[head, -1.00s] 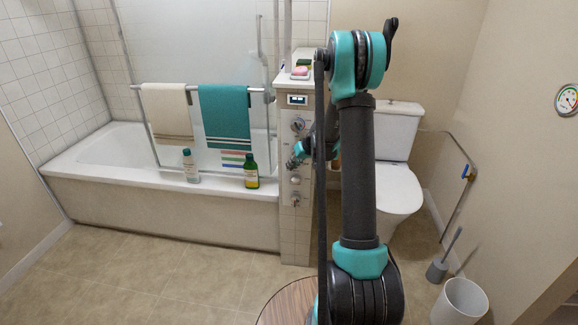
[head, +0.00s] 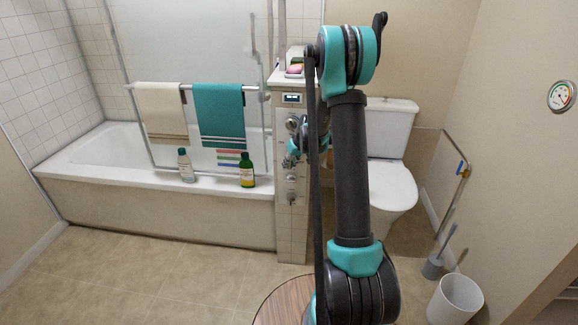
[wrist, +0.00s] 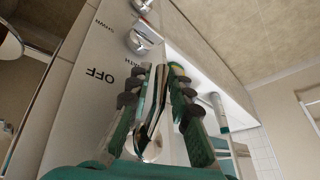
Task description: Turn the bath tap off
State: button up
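The tap panel (head: 284,215) is the narrow tiled end wall of the bath, with chrome knobs and a small display on it. In the wrist view a chrome lever (wrist: 153,105) stands between the two fingers of my gripper (wrist: 160,78). The fingers are apart, one on each side of the lever; I see no firm grip on it. The word OFF (wrist: 101,75) is printed on the white panel beside the lever. In the head view my gripper (head: 288,160) is at the panel, partly hidden by my arm, and the lever cannot be made out there.
More chrome knobs (wrist: 143,40) sit further along the panel. Two bottles (head: 247,171) stand on the bath (head: 150,215) rim, left of the panel. Towels (head: 222,115) hang on the screen rail. A toilet (head: 390,190) is at the right. Floor before the bath is clear.

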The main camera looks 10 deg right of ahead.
jog(key=shift+o, duration=0.8)
jog(key=shift+s+r, duration=0.1)
jog(key=v, duration=1.1)
jog(key=shift+r, duration=0.35)
jog(key=shift+s, duration=0.1)
